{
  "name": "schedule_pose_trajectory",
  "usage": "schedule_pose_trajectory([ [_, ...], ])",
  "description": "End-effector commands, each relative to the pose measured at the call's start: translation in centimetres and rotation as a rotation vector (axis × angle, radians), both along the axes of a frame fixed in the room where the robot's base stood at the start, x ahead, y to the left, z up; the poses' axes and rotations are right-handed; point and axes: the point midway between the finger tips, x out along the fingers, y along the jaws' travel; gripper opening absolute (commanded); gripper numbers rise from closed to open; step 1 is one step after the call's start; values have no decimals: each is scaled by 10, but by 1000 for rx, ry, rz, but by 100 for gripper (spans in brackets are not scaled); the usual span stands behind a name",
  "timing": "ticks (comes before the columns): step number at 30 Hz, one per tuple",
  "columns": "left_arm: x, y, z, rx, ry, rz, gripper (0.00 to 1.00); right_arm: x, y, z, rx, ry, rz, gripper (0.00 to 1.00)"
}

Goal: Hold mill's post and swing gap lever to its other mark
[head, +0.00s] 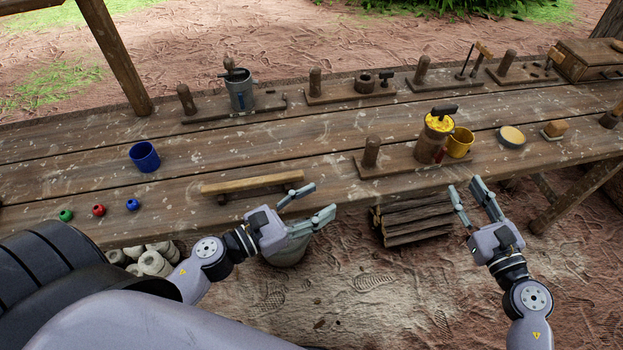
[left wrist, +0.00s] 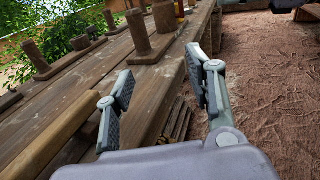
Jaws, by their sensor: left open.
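The mill (head: 431,148) is a brown cylinder with a yellow top and a dark crank, standing on a wooden board (head: 396,164) near the bench's front edge. Its upright wooden post (head: 371,152) stands at the board's left end; the post also shows in the left wrist view (left wrist: 137,32). A small red part (head: 439,156) is low on the mill's side; I cannot tell whether it is the gap lever. No lever marks are readable. My left gripper (head: 322,198) is open and empty, left of and nearer than the post. My right gripper (head: 462,185) is open and empty, in front of the mill.
A yellow mug (head: 460,143) stands close to the mill's right, with a round tin (head: 511,137) beyond. A wooden bar (head: 252,184) lies left of the board. More post-and-board stations line the back. A blue mug (head: 145,157) stands left. Firewood (head: 417,222) lies below the front edge.

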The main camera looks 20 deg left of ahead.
Motion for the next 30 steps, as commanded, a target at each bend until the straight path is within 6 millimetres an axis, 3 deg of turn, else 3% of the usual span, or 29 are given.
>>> schedule_pose_trajectory([
  [4, 20, 12, 23, 7, -20, 39, 49, 0, 0, 0, 0, 0, 0, 33],
  [10, 34, 15, 34, 4, -31, 61, 49, 0, 0, 0, 0, 0, 0, 33],
  [23, 86, -12, 34, 0, -33, 63, 49, 0, 0, 0, 0, 0, 0, 33],
  [30, 126, -33, 34, -3, -31, 65, 49, 0, 0, 0, 0, 0, 0, 33],
])
